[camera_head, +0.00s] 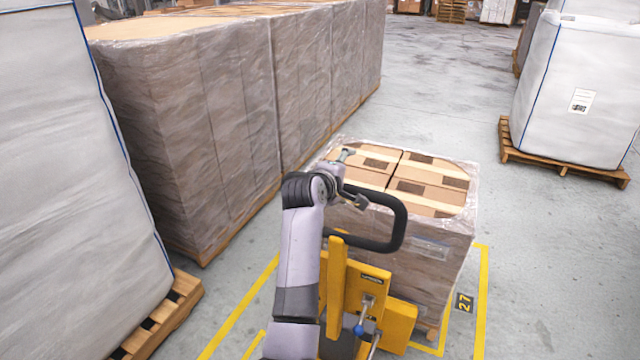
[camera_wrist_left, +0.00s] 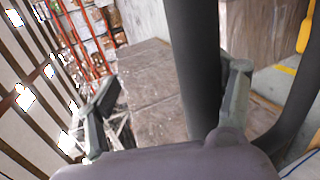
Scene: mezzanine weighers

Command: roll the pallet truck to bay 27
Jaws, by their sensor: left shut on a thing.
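The yellow pallet truck (camera_head: 338,270) stands in the lower middle of the head view, with a black loop handle (camera_head: 401,222). A film-wrapped stack of cartons (camera_head: 430,262) stands just beyond its yellow body. My left gripper (camera_head: 352,180) is shut on the left part of the loop. In the left wrist view the dark handle bar (camera_wrist_left: 195,70) passes between the fingers of my left gripper (camera_wrist_left: 168,100). The forks are hidden. My right gripper is out of view.
A row of tall wrapped pallets (camera_head: 230,100) stands along the left, with a white bulk bag (camera_head: 70,200) nearer. Another white bag (camera_head: 570,90) stands on a wooden pallet (camera_head: 560,165) at the right. Open floor (camera_head: 440,90) lies beyond the stack.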

